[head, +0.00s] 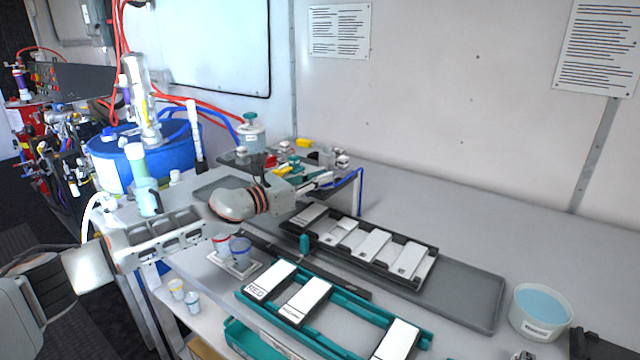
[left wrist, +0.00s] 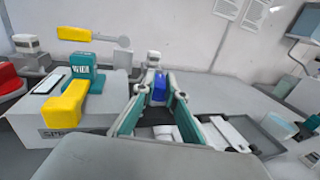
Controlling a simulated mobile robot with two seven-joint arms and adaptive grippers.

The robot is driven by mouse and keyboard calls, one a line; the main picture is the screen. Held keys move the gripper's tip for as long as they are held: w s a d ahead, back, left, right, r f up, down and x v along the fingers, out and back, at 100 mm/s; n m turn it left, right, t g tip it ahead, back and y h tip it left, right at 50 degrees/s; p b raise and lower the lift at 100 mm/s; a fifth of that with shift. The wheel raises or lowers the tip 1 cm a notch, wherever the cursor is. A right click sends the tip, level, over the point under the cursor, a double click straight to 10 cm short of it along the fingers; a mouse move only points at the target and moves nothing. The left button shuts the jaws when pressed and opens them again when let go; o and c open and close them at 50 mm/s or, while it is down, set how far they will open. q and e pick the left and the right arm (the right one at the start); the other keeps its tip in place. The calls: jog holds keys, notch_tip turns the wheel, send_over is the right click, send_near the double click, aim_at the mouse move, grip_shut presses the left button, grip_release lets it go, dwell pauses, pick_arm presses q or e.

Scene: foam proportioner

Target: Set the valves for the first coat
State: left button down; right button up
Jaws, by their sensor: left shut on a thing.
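The valve bench (head: 262,160) stands at the back of the counter with small coloured handles. In the left wrist view a yellow handle (left wrist: 66,104) sits on a teal valve body (left wrist: 86,68). A second yellow handle (left wrist: 74,34) lies crosswise behind it. A red handle (left wrist: 10,79) shows at the left edge. My left gripper (head: 326,181) is at the right end of the bench. In the left wrist view its fingers (left wrist: 159,94) are shut on a blue handle (left wrist: 159,86), mostly hidden between them. My right gripper is not in view.
A black rack of white panels (head: 365,245) and a teal rack (head: 340,318) lie in front of the gripper. A tub of blue liquid (head: 541,310) stands at the right. Cups (head: 240,248) stand below my left arm. The back right counter is clear.

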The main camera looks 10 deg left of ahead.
pick_arm(q)
jog(key=c, duration=2)
grip_release()
jog(key=shift+c, duration=0.2)
jog(key=v, duration=1.2)
